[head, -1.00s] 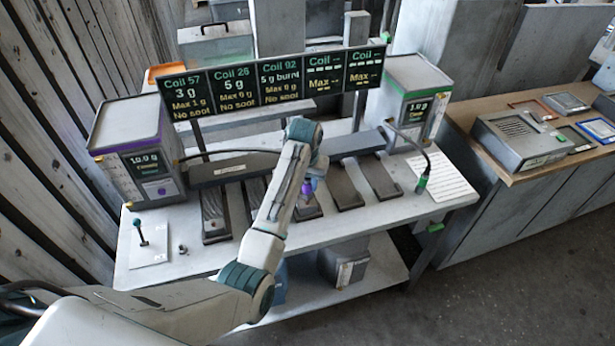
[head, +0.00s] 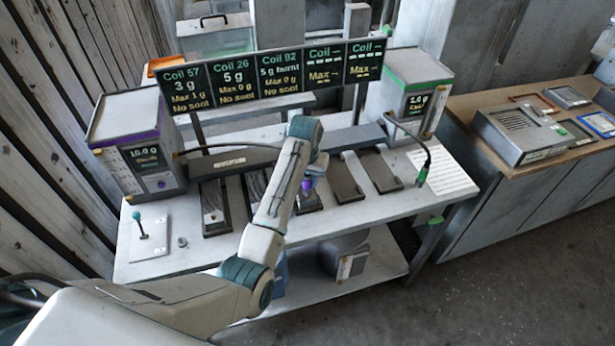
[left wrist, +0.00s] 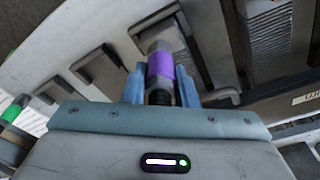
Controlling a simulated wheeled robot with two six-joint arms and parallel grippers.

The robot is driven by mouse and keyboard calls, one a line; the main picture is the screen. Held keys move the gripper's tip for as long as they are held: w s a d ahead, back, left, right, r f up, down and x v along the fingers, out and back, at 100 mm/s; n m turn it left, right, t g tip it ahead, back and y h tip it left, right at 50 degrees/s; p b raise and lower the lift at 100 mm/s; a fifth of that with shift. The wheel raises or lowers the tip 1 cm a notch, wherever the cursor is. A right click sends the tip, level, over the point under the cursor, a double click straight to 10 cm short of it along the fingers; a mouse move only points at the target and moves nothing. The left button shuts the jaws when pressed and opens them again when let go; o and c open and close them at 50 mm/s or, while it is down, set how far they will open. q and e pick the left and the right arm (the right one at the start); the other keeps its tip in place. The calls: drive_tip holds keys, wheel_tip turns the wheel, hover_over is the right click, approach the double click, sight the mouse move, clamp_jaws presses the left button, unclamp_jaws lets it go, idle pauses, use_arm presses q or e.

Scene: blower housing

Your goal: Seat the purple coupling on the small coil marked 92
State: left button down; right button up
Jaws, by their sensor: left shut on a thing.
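The purple coupling (left wrist: 161,68) is between the blue fingers of my left gripper (left wrist: 161,88) in the left wrist view; the gripper is shut on it. The coupling's grey end points at a dark coil tray. In the head view, the coupling (head: 306,184) is low over the third tray (head: 309,202), below the sign panel for Coil 92 (head: 280,73). My left gripper (head: 312,178) is partly hidden there by its own arm. I cannot tell whether the coupling touches the coil's fitting. My right gripper is in neither view.
Several dark trays stand in a row on the bench (head: 210,258). A purple-trimmed unit (head: 137,148) stands left, a green-trimmed unit (head: 412,92) right. A hose with a green coupling (head: 423,174) hangs at right. A small lever (head: 142,228) stands at front left.

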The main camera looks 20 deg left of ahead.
use_arm(q)
drive_tip(key=shift+f, duration=0.8)
drive_tip(key=c, duration=1.1)
unclamp_jaws()
drive_tip(key=r+b, duration=0.1)
drive_tip(key=r, duration=0.1)
drive_tip(key=r+b, duration=0.1)
drive_tip(key=r, duration=0.2)
drive_tip(key=r+b, duration=0.1)
drive_tip(key=r, duration=0.1)
drive_tip(key=shift+s+r, duration=0.2)
drive_tip(key=shift+s, duration=0.2)
wheel_tip(320, 180, up, 3)
drive_tip(key=shift+s+f+p, duration=0.15)
drive_tip(key=shift+f+p, duration=0.05)
drive_tip(key=shift+p, duration=0.8)
drive_tip(key=shift+s+r+p, duration=0.15)
drive_tip(key=shift+r+p, duration=0.25)
drive_tip(key=shift+p, duration=0.05)
drive_tip(key=shift+f, duration=0.1)
